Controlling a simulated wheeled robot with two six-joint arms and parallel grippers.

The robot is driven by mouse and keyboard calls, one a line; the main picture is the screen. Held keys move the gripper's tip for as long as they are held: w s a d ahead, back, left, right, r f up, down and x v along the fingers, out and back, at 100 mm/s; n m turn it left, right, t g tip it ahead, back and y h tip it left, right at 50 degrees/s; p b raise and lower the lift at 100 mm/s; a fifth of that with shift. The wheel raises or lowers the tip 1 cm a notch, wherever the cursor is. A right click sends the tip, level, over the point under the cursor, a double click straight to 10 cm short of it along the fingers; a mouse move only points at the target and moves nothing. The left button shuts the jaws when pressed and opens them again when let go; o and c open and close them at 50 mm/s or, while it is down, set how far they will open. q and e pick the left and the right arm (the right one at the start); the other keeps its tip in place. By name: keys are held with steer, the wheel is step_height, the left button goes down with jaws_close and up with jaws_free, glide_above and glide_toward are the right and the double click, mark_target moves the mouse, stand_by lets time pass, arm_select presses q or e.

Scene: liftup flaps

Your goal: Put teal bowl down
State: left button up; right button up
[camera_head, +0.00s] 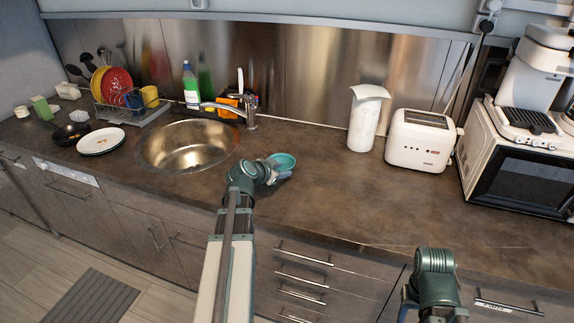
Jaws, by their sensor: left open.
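The teal bowl (284,160) is on or just above the brown countertop (330,195), right of the sink; I cannot tell if it touches the counter. My left gripper (277,172) is at the near side of the bowl, with its jaws open. The wrist partly hides the fingers and the bowl's near edge. My right arm shows at the lower right, in front of the drawers, and its fingertips are not visible.
The sink (187,146) with its faucet (248,110) lies left of the bowl. A white paper roll (363,120), a toaster (420,140) and a microwave (525,180) stand to the right.

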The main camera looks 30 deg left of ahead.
arm_select(q)
steer(key=p+v, duration=0.2)
steer(key=v, duration=0.5)
steer(key=shift+s+p, duration=0.1)
steer(key=shift+p, duration=0.3)
